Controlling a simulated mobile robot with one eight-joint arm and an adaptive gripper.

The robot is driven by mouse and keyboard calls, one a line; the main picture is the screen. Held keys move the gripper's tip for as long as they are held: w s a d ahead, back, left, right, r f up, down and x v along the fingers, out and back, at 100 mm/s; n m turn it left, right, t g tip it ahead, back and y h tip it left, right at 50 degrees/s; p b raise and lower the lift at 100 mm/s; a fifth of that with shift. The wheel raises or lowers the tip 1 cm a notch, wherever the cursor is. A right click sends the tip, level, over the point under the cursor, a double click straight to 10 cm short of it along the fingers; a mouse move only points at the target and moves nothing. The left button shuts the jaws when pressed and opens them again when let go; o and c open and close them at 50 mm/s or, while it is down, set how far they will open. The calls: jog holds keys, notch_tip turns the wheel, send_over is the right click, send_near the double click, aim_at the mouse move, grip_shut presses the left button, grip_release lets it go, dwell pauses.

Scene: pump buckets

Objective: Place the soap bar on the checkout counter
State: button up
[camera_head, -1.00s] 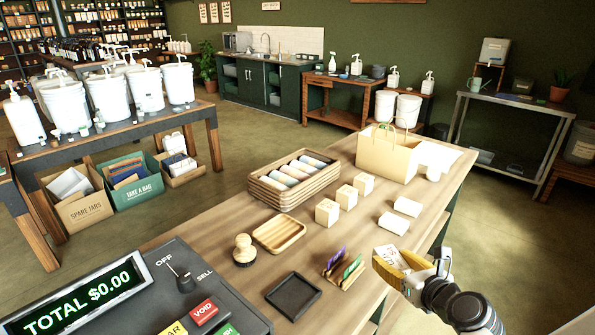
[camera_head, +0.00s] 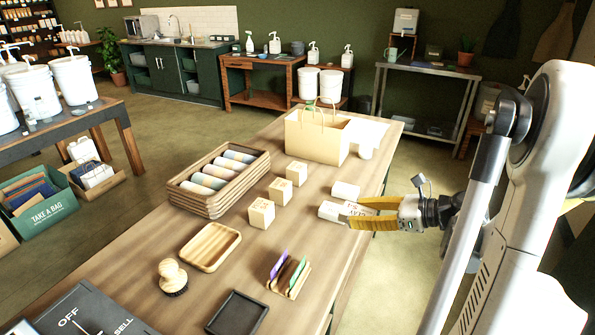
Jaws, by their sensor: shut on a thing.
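My gripper (camera_head: 356,212) has yellow fingers and reaches in from the right over the counter's right edge. It is shut on a pale soap bar (camera_head: 358,208) with dark print, which shows between the fingertips. Two more pale bars lie on the wooden checkout counter (camera_head: 313,247) beside it: one bar (camera_head: 345,190) just behind, another bar (camera_head: 329,211) just left of the held one. The held bar overlaps the nearer bar in view. I cannot tell whether it touches that bar or the counter.
Several cream cubes (camera_head: 262,213), a wooden crate of rolls (camera_head: 218,180) and a paper bag (camera_head: 317,137) stand on the counter. Nearer are a wooden dish (camera_head: 210,247), a brush (camera_head: 172,277), a card holder (camera_head: 289,275) and a black tray (camera_head: 237,314). Bare counter lies between the cubes and bars.

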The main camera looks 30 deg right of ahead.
jog(key=shift+d, duration=1.15)
jog(key=shift+w+d+f, duration=0.15)
jog(key=shift+d+f, duration=0.1)
jog(key=b, duration=0.5)
send_over(324, 235)
notch_tip(324, 235, down, 7)
jog(key=shift+r, duration=0.2)
notch_tip(324, 235, down, 4)
jog(key=shift+w+f+b, duration=0.1)
jog(key=shift+w+b, duration=0.05)
jog(key=shift+b, duration=0.8)
